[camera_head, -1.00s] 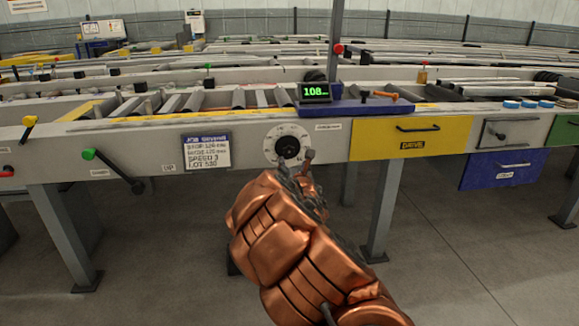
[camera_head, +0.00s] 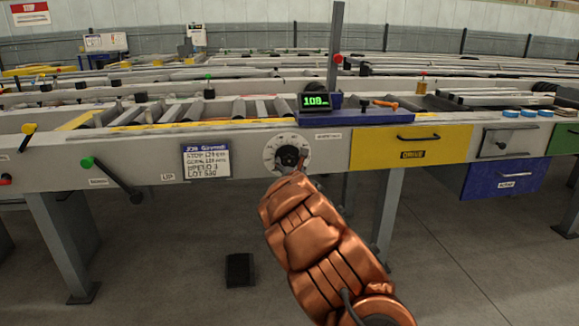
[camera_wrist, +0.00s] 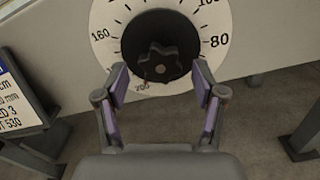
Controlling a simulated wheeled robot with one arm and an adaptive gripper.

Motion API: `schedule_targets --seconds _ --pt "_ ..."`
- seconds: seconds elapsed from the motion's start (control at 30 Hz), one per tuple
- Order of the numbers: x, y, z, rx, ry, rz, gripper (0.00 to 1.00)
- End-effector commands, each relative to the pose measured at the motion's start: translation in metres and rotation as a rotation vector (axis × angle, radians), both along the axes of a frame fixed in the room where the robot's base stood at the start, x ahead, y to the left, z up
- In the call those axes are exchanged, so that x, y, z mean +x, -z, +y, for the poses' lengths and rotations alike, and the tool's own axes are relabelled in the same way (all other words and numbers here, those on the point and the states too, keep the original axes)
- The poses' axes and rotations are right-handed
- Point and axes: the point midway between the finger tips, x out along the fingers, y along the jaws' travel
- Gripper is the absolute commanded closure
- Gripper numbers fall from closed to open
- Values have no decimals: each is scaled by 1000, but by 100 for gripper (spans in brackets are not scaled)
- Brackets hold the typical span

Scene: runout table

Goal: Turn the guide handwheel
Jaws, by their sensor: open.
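The guide handwheel, a black lobed knob (camera_wrist: 158,62) on a white numbered dial (camera_wrist: 105,45), is on the front panel of the table. In the head view the dial (camera_head: 273,158) shows around the dark knob, partly covered by my arm. My gripper (camera_wrist: 160,80) is open in the wrist view, its purple-padded fingers on either side of the knob's lower part. I cannot tell whether they touch it. In the head view the fingers are mostly hidden behind my copper arm. A green display (camera_head: 315,101) above the dial seems to read 108.
A job card (camera_head: 206,160) is left of the dial. A green-knobbed lever (camera_head: 87,162) is further left. A yellow drawer (camera_head: 411,147) and a blue bin (camera_head: 502,177) are to the right. A dark block (camera_head: 239,270) stands on the floor below.

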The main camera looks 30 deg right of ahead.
Motion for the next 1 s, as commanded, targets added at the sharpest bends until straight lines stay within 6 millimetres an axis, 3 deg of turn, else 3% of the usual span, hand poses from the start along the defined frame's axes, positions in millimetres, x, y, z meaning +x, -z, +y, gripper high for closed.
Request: schedule_targets --seconds 0.4,1.0 --pt "3 0 -2 -1 1 1 31" --pt "3 0 -2 -1 1 1 91"
